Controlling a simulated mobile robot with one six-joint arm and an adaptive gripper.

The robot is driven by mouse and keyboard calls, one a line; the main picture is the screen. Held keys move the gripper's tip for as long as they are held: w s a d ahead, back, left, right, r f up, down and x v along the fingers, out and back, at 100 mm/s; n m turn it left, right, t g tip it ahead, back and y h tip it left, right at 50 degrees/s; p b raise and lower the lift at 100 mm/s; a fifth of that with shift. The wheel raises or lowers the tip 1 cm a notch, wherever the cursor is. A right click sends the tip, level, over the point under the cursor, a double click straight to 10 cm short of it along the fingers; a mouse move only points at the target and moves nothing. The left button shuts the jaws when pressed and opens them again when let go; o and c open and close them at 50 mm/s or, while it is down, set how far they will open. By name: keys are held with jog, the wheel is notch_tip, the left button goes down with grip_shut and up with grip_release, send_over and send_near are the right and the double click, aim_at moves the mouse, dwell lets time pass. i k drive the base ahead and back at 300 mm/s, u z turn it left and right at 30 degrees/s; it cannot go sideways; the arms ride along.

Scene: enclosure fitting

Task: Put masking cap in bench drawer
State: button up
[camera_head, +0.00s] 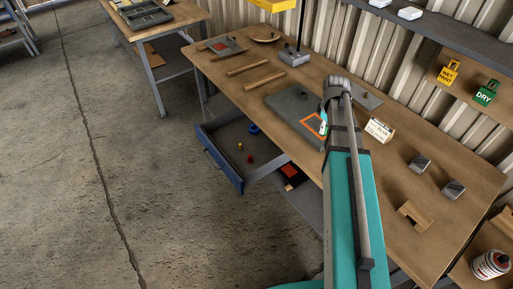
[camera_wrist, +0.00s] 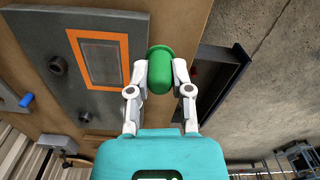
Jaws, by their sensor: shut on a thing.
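A green masking cap (camera_wrist: 160,72), rounded with a flared rim, is held between the two fingertips of my gripper (camera_wrist: 160,78) in the wrist view. The gripper is shut on its sides. In the head view my arm hides most of the gripper, and the cap cannot be made out clearly. The bench drawer (camera_head: 222,168) stands pulled open under the bench, blue-fronted and dark inside, with a few small blue, yellow and red pieces in it. In the wrist view a dark open box shape (camera_wrist: 215,75), apparently the drawer, lies right of the cap.
A grey enclosure panel (camera_head: 283,100) with an orange-framed rectangle lies on the wooden bench (camera_head: 220,75). Wooden strips, metal blocks and a small label card (camera_head: 379,130) lie around. Floor beside the drawer is clear.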

aim_at(232, 139)
jog(key=u, duration=0.5)
jog(key=i, duration=0.95)
jog(key=z, duration=0.05)
